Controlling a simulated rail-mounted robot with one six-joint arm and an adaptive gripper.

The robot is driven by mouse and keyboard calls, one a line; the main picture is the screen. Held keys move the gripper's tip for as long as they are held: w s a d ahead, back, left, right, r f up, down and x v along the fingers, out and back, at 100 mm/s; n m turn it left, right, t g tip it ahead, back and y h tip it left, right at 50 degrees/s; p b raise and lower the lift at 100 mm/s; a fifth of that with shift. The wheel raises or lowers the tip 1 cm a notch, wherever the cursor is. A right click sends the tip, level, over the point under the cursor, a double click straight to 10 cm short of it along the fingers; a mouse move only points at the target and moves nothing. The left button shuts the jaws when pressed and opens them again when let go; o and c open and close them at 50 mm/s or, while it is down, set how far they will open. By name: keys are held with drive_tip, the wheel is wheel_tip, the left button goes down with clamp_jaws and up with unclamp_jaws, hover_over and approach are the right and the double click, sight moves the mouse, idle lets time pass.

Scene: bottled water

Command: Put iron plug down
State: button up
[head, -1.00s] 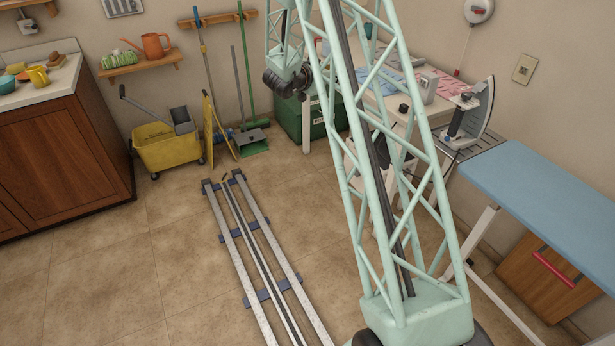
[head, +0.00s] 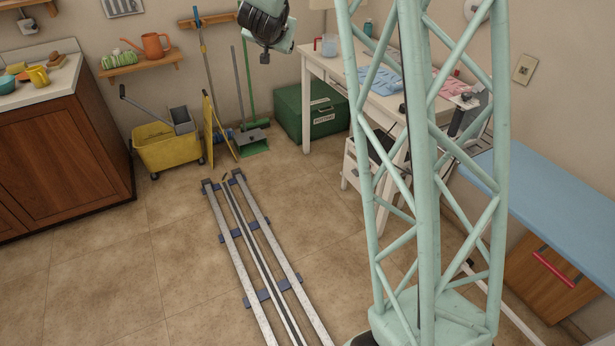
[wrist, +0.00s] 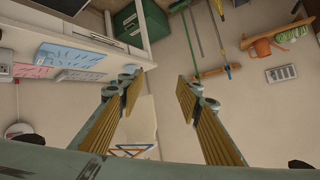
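I cannot make out the iron plug in either view. The iron (head: 459,118) stands on the right in the head view, beside the blue ironing board (head: 550,195) and partly hidden behind my arm's lattice. My gripper (wrist: 158,90) shows in the wrist view with its two ribbed yellow fingers wide apart. Nothing shows held between them. Beyond the fingers are the wall and the side of the white table (wrist: 85,45). In the head view the gripper's fingers cannot be made out; only dark wrist joints show at the top.
The white table (head: 395,105) carries blue and pink sheets and a clear jug (head: 329,45). A green box (head: 312,112) stands beneath it. A yellow mop bucket (head: 165,147) and brooms stand by the back wall. Floor around the rails (head: 255,250) is open.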

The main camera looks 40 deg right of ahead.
drive_tip(key=s+a+r+n+g+y, duration=0.1)
drive_tip(key=s+a+r+n+y, duration=0.3)
drive_tip(key=s+a, duration=0.8)
drive_tip(key=s+a+r+n+y, duration=0.3)
drive_tip(key=s+a+r, duration=0.2)
drive_tip(key=s+a, duration=0.7)
drive_tip(key=s+a+f+n+g, duration=0.1)
drive_tip(key=s+a, duration=0.1)
drive_tip(key=s, duration=1)
drive_tip(key=s+a+f+n+g, duration=0.1)
drive_tip(key=s+a+f+g, duration=0.1)
drive_tip(key=s, duration=1)
drive_tip(key=s+a+f+n+g, duration=0.1)
drive_tip(key=s+a+n+g, duration=0.1)
drive_tip(key=s, duration=1)
drive_tip(key=shift+s+a+f, duration=0.15)
drive_tip(key=shift+a+f, duration=0.2)
drive_tip(key=shift+a, duration=0.15)
